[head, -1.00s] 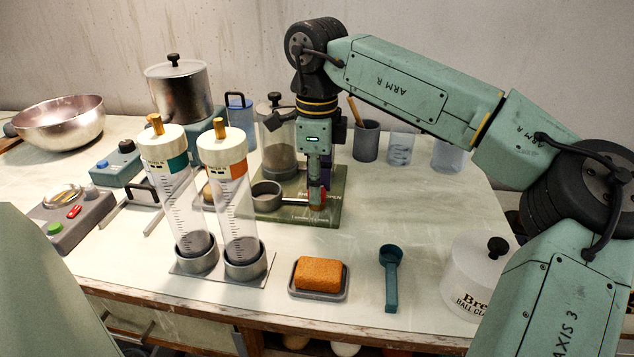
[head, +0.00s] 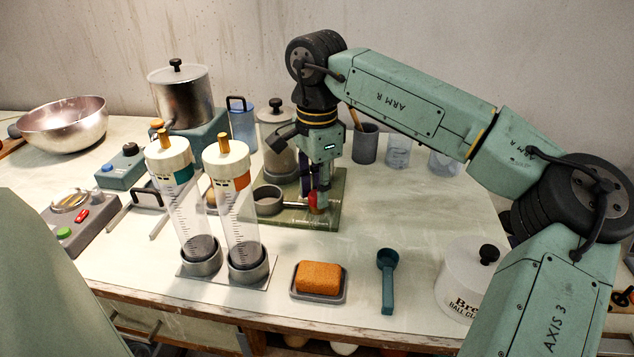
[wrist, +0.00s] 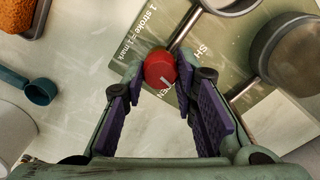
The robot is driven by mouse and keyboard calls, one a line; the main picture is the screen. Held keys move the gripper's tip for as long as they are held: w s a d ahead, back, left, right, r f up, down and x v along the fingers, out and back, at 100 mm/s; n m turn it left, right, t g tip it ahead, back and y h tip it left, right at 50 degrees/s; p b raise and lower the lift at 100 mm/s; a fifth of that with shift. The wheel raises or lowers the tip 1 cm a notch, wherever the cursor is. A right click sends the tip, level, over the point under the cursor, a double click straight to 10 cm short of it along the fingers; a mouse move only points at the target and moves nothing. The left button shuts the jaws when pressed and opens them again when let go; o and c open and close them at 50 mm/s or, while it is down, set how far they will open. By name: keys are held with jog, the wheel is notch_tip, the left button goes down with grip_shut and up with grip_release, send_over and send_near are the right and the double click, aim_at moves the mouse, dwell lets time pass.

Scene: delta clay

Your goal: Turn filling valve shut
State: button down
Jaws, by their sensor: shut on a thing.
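The filling valve has a round red knob (wrist: 160,68) with a white line on its top, on a pipe over a green base plate (head: 290,219). The red knob (head: 313,199) is partly hidden by my gripper in the head view. My gripper (wrist: 163,80) is shut on the knob, with a purple pad on either side of it. The white line points toward the lower right in the wrist view. The plate carries partly hidden lettering, "SH" and "EN", and "1 stroke = 1 mark". My gripper (head: 317,196) also shows in the head view, pointing down.
A grey cup (head: 267,199) stands left of the knob and a lidded clear canister (head: 279,150) behind it. Two clear cylinders (head: 190,210) stand front left. An orange sponge (head: 318,277) in a dish and a blue scoop (head: 387,280) lie in front. Bench right of the plate is clear.

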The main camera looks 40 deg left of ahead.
jog(key=n+p, duration=0.1)
jog(key=n, duration=0.4)
jog(key=shift+r+n, duration=0.1)
jog(key=shift+n, duration=0.2)
jog(key=n, duration=0.4)
jog(key=shift+n+p, duration=0.3)
jog(key=shift+n, duration=0.4)
jog(key=c, duration=1.3)
grip_release()
notch_tip(320, 180, up, 12)
jog(key=shift+f, duration=0.1)
